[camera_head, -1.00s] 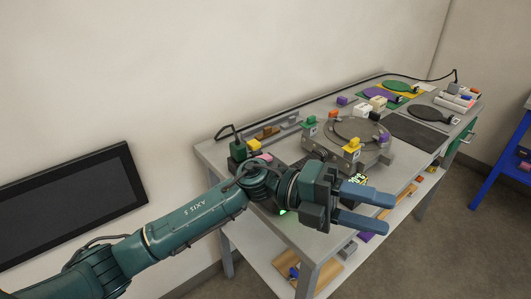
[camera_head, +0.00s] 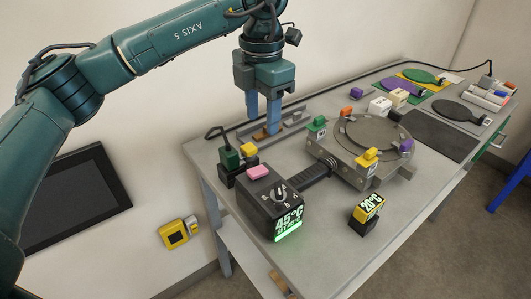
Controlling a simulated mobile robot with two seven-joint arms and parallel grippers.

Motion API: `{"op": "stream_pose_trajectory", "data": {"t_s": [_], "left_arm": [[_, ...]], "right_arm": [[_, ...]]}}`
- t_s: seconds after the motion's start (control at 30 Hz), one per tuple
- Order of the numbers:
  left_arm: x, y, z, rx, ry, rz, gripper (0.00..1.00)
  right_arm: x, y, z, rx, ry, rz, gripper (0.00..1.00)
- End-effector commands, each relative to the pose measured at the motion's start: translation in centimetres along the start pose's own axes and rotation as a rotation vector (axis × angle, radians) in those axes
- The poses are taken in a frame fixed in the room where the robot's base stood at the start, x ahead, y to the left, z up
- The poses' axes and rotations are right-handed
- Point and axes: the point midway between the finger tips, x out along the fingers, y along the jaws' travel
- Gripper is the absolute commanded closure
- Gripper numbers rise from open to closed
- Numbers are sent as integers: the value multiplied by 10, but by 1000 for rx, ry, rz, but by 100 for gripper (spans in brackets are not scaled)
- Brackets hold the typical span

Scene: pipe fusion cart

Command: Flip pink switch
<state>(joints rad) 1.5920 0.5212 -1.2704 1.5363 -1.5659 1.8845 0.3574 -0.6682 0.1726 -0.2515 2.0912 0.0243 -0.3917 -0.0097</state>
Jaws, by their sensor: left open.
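The pink switch (camera_head: 259,172) is a small pink block on top of a black control box (camera_head: 270,205) at the table's near left corner. The box has a dial (camera_head: 280,194) and a green-lit display reading 45°C. My left gripper (camera_head: 262,125) points down with its two blue fingers apart and empty. In the picture it is above the pink switch, apart from it, over the table's back edge. Its fingertips overlap a brown block (camera_head: 268,133) on a rail; I cannot tell whether they touch. My right gripper is not in view.
A green block (camera_head: 230,158) and a yellow block (camera_head: 249,149) stand just behind the box. A ribbed black hose runs from the box to a round grey fixture (camera_head: 362,140). The table's (camera_head: 330,230) front is mostly clear.

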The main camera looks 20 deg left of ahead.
Motion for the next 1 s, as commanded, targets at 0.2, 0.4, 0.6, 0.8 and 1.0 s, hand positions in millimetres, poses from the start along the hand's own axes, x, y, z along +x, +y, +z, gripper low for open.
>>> {"op": "stream_pose_trajectory", "data": {"t_s": [0.2,0.4,0.6,0.8,1.0], "left_arm": [[44,-1,-1,1,5,-5,55],[84,-1,-1,2,2,-6,55],[109,-1,0,2,-1,-5,55],[117,-1,0,2,-1,-5,55],[117,-1,0,2,-2,-5,55]], "right_arm": [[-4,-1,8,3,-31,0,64],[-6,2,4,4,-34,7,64],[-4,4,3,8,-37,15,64],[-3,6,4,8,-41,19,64],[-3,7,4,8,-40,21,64]]}}
